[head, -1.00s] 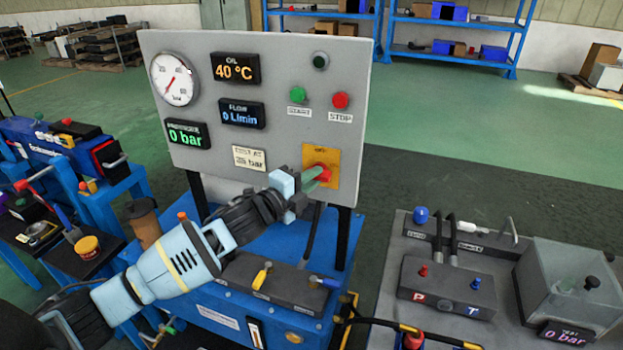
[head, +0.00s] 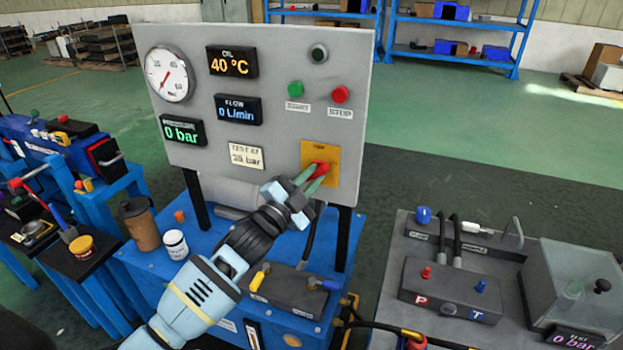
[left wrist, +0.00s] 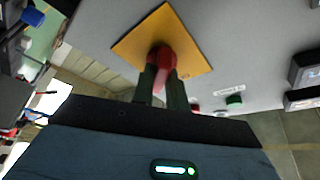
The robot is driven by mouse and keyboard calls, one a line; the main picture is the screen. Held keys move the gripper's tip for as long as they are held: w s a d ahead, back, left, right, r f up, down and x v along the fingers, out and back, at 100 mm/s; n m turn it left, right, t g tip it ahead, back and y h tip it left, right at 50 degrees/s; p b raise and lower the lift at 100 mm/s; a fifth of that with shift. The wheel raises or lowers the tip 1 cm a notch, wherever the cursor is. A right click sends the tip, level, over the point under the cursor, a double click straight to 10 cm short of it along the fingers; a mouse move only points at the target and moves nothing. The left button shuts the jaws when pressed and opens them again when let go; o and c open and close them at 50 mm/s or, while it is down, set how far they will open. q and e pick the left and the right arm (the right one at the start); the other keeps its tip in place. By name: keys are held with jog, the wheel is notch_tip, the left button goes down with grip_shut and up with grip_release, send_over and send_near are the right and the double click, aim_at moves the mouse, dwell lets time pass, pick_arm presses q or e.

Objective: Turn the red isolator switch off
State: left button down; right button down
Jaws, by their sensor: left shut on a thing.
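The red isolator switch (head: 321,167) sits on a yellow plate (head: 333,152) at the lower right of the grey panel (head: 250,185). My left gripper (head: 314,181) comes at it from the lower left, and its green fingertips are shut on the red handle. In the left wrist view the red handle (left wrist: 162,57) stands between the two dark fingers, in front of the yellow plate (left wrist: 190,48). The fingers hide part of the handle. The plate's lettering is too small to read. My right gripper is not in view.
A green START button (head: 295,89) and a red STOP button (head: 341,94) are above the switch. The displays read 40 °C, 0 L/min and 0 bar. A blue bench (head: 175,285) is below, with a white jar (head: 175,244). A grey test bench (head: 400,262) stands at right.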

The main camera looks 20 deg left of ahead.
pick_arm(q)
jog(key=n+t+y, duration=0.1)
jog(key=n, duration=0.2)
jog(key=n+t+y, duration=0.1)
jog(key=n+y, duration=0.1)
jog(key=n, duration=0.2)
jog(key=shift+d+f+n, duration=0.1)
jog(key=shift+d+n, duration=0.05)
jog(key=shift+n, duration=0.15)
jog(key=shift+d+n+t+y, duration=0.1)
jog(key=shift+n+t+y, duration=0.1)
jog(key=shift+n+y, duration=1.05)
jog(key=shift+n+t+y, duration=0.2)
jog(key=shift+n+y, duration=0.25)
jog(key=shift+n, duration=1.9)
jog(key=c, duration=1.4)
grip_release()
